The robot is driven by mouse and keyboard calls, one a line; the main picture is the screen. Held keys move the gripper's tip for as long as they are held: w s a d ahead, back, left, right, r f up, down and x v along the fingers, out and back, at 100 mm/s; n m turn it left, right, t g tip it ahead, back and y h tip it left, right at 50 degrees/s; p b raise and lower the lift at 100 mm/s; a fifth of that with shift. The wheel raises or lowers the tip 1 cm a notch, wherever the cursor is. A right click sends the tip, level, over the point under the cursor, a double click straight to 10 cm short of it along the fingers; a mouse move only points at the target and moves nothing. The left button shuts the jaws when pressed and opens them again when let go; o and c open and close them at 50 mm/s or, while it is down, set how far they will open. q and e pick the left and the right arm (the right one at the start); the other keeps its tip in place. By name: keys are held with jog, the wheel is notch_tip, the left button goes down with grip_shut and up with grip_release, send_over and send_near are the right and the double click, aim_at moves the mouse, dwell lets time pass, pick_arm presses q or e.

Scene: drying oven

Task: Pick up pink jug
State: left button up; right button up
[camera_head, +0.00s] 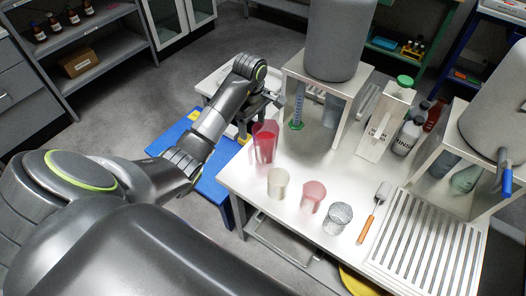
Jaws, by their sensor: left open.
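A tall red-pink see-through jug (264,145) stands upright at the left edge of the white bench (245,185). A shorter pale pink vessel (312,197) stands nearer the middle of the bench front. I cannot tell for sure which one the task's pink jug is. My left gripper (271,100) is open above and just behind the red-pink jug, apart from the pale pink vessel. Its fingers are small and partly hidden by the wrist. My right gripper is not in view.
A cream beaker (278,183) and a clear textured beaker (337,218) flank the pale pink vessel. An orange-handled brush (373,212) and a slatted rack (425,240) lie to the right. A grey tank (336,40) on a stand rises behind. A blue step stool (205,185) is at left.

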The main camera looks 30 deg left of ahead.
aim_at(253, 145)
pick_arm(q)
jog(key=shift+f+b, duration=1.95)
jog(key=shift+f, duration=0.45)
jog(key=f+b, duration=0.4)
jog(key=f, duration=0.1)
jog(key=shift+s+d, duration=0.1)
jog(key=shift+s, duration=0.3)
jog(key=c, duration=1.3)
grip_shut()
jog(key=shift+r, duration=0.2)
